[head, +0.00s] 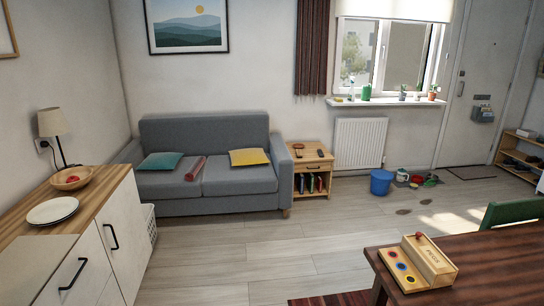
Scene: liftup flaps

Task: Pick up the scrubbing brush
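I cannot pick out a scrubbing brush for certain in the head view. A blue bucket (381,182) stands on the floor below the right end of the radiator, and its inside is hard to see. Several small items (418,180) sit on the floor to its right, among them a pale round one, a red one and a green one, too small to name surely. The windowsill (385,102) holds a bottle, a green can (366,92) and small potted plants. Neither of my grippers is in view.
A dark wooden table (490,268) with a wooden box (418,263) is at the lower right, a green chair (512,212) behind it. A cabinet (115,235) stands at left, a grey sofa (205,200) and side table (312,157) behind. The middle floor is clear.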

